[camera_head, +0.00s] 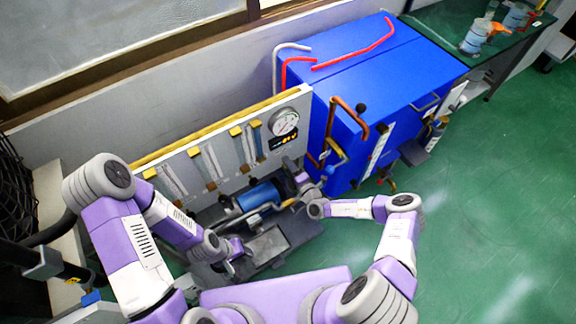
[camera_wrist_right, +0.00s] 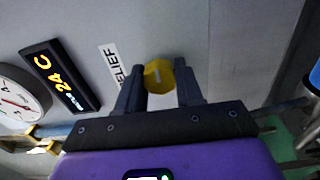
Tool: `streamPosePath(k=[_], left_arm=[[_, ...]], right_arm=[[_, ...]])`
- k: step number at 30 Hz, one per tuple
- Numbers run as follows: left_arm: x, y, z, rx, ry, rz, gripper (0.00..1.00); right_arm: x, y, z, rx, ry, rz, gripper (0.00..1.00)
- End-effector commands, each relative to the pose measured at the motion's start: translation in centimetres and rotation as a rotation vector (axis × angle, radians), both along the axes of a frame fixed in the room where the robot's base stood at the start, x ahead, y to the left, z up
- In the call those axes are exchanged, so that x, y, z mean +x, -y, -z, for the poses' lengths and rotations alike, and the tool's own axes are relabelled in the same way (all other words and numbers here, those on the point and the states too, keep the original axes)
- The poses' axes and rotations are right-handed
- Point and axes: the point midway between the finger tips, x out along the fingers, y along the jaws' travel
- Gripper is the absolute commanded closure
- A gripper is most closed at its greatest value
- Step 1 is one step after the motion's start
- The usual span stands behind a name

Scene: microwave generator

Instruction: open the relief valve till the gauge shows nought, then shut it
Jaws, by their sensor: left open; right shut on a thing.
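The relief valve is a yellow knob (camera_wrist_right: 158,75) with a pale mark on its face, beside a RELIEF label (camera_wrist_right: 115,66) in the right wrist view. My right gripper (camera_wrist_right: 158,88) is shut on this knob, one dark finger on each side. The round white gauge (camera_head: 284,122) is on the grey panel in the head view; it is cut off at the left in the right wrist view (camera_wrist_right: 18,108). A reddish needle shows, but I cannot read its value. In the head view my right gripper (camera_head: 307,186) hides the knob. My left gripper (camera_head: 242,250) is open and empty.
A lit display (camera_wrist_right: 62,78) reads 24 C beside the gauge. A blue cylinder (camera_head: 258,196) and a dark tray (camera_head: 268,246) lie below the panel (camera_head: 225,150). A large blue cabinet (camera_head: 385,80) with pipes stands right of it.

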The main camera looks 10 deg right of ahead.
Motion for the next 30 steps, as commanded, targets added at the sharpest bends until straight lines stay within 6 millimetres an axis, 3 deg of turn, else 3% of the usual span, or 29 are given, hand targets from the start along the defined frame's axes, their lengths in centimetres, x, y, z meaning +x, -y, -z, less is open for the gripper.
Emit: streamPosePath(k=[11, 12, 16, 25, 30], left_arm=[[0.0, 0.0, 0.0, 0.0, 0.0, 0.0, 0.57], [0.0, 0.0, 0.0, 0.0, 0.0, 0.0, 0.57], [0.0, 0.0, 0.0, 0.0, 0.0, 0.0, 0.57], [0.0, 0.0, 0.0, 0.0, 0.0, 0.0, 0.57], [0.0, 0.0, -0.7, 0.0, 0.0, 0.0, 0.57]], right_arm=[[-0.5, -0.8, 0.3, 0.006, -0.012, -0.018, 0.95], [-0.5, -0.8, 0.3, 0.006, -0.012, -0.018, 0.6], [-0.4, -0.6, 0.3, 0.005, -0.009, -0.015, 0.4], [-0.3, -0.3, 0.1, 0.004, -0.005, -0.007, 0.39], [-2.0, 0.5, 0.0, 0.004, -0.006, -0.006, 0.39]])
